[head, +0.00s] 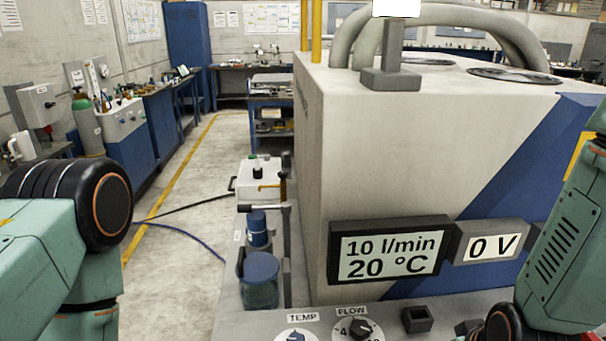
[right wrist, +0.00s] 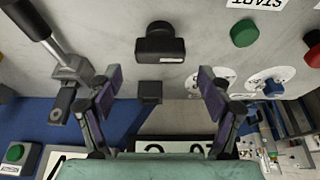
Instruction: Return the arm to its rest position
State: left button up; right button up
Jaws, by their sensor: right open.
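My right gripper (right wrist: 160,78) is open in the right wrist view, its two fingers apart with nothing between the tips. A black block-shaped handle or knob (right wrist: 160,45) stands on the grey panel (right wrist: 100,22) just beyond the fingertips, apart from them. A lever with a bright rod and dark grip (right wrist: 38,22) slants from a grey bracket (right wrist: 76,75) beside the left-hand finger. My right arm (head: 560,250) comes in at the right of the head view; its gripper is hidden there. My left arm (head: 50,230) is at the left edge, with its gripper out of view.
A large white and blue machine (head: 400,140) carries a flow and temperature display (head: 389,252) and a "0 V" display (head: 492,246). TEMP (head: 296,337) and FLOW (head: 358,330) knobs sit below, beside a small dark socket (head: 417,319). A green button (right wrist: 243,33) lies right of the gripper.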

notch_tip(320, 180, down, 2)
jog(key=shift+f, duration=0.5)
jog(key=shift+r, duration=0.15)
